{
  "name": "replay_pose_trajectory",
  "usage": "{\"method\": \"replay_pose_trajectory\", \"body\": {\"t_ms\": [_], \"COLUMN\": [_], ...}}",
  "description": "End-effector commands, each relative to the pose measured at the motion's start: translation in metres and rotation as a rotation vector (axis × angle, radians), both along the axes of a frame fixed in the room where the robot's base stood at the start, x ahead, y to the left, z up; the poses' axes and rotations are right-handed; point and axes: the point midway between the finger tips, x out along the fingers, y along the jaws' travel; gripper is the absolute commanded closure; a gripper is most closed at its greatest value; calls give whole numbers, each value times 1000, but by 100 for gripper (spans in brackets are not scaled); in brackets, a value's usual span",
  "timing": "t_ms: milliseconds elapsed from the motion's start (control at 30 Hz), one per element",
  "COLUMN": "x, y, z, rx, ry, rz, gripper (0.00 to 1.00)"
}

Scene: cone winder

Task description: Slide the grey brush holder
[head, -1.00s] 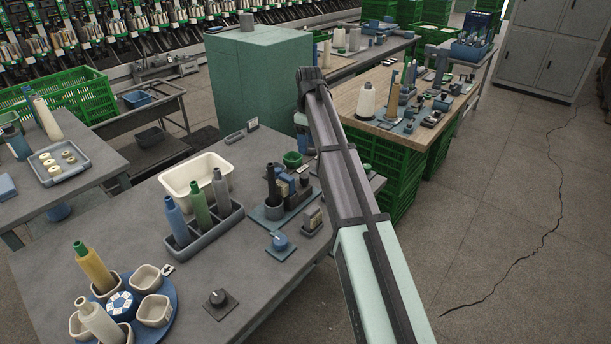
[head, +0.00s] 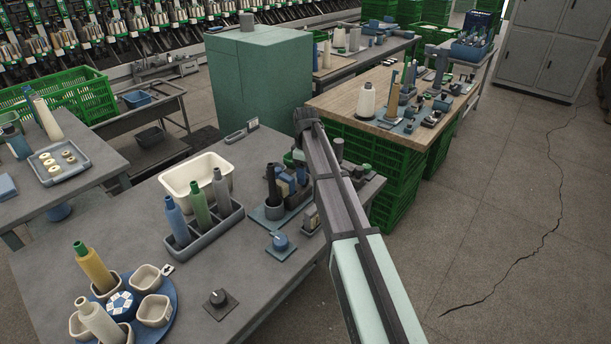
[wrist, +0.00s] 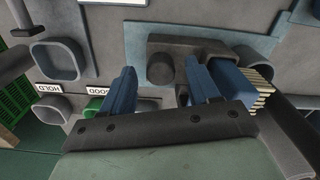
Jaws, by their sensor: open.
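My gripper (wrist: 158,68) is open in the wrist view, its two blue fingers spread apart over a light-blue plate (wrist: 143,35). A dark grey piece, which looks like the grey brush holder (wrist: 190,46), sits on this plate just beyond the fingertips. Its rounded post shows between the fingers, and I cannot tell whether they touch it. A blue block with pale bristles (wrist: 259,88) is at its right, partly behind the right finger. In the head view the fixture's blue plate (head: 262,217) is on the grey table, and my arm mostly hides my gripper.
In the head view, a cream bin (head: 197,176) and a grey rack (head: 205,232) of bottles stand left of the fixture.

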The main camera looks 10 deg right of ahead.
Motion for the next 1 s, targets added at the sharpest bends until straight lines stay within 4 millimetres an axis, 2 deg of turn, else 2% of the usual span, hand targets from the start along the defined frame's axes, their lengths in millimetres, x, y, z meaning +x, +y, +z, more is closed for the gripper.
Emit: {"method": "replay_pose_trajectory", "body": {"t_ms": [200,500,1000], "x": [0,0,0], "y": [0,0,0], "z": [-12,-14,-13], "rx": [0,0,0], "ry": [0,0,0], "rz": [0,0,0], "gripper": [39,39,87]}}
